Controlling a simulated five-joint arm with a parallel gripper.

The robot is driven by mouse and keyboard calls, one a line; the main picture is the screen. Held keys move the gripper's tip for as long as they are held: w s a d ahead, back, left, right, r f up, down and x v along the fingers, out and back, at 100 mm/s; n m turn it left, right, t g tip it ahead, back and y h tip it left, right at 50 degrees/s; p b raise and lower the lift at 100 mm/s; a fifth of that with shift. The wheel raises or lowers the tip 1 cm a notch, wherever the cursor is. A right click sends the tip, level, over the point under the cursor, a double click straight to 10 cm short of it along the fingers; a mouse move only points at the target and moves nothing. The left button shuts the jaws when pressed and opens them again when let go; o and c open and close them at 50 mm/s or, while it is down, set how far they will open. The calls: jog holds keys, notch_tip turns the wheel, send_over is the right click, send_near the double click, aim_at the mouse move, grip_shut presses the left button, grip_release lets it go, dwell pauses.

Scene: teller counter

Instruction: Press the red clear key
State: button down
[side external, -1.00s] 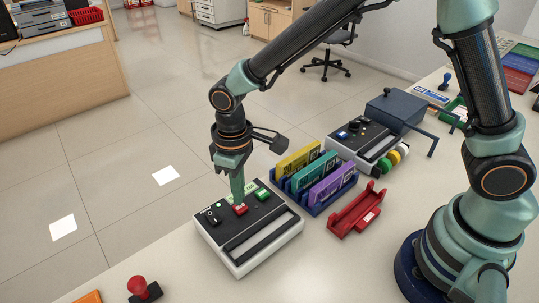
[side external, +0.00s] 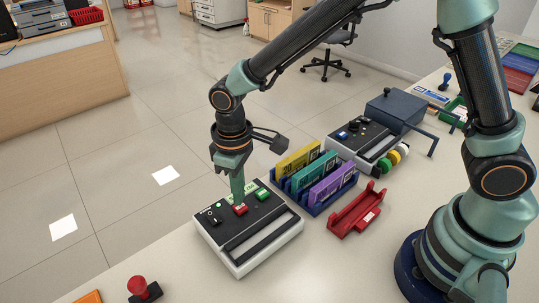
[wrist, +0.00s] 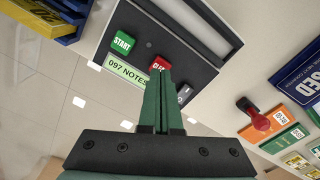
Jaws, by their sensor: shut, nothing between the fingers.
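The red clear key (side external: 240,211) sits on the black top of a note-counting machine (side external: 262,238), between a green START key (side external: 263,195) and a black switch (side external: 214,218). In the wrist view the red key (wrist: 160,65) is partly covered by my fingertips. My gripper (side external: 238,201) points down with its fingers shut together and empty, its tips at the red key. It also shows in the wrist view (wrist: 164,76). I cannot tell whether the tips touch the key. A display (wrist: 128,72) beside the keys reads "097 NOTES".
A blue rack (side external: 313,202) with yellow, teal and purple note bundles stands right of the machine. Beyond it is a second machine (side external: 365,145). A red tray (side external: 356,212) lies nearby. A red-knobbed stamp (side external: 140,288) stands at the front left.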

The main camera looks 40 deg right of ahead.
jog(key=shift+f, duration=1)
jog(key=shift+r, duration=0.1)
notch_tip(320, 180, up, 9)
dwell(1.2)
jog(key=s+d+r+m+t, duration=0.2)
jog(key=d+r, duration=0.1)
jog(key=d, duration=0.4)
jog(key=s+d+r+m+t, duration=0.1)
jog(key=s+d+r+m, duration=0.1)
jog(key=d, duration=0.4)
jog(key=s+d+r+m+t, duration=0.2)
jog(key=s+d+r, duration=0.1)
jog(key=d+r, duration=0.2)
jog(key=shift+s+d+t, duration=0.3)
jog(key=shift+s+d, duration=0.1)
jog(key=shift+d, duration=0.95)
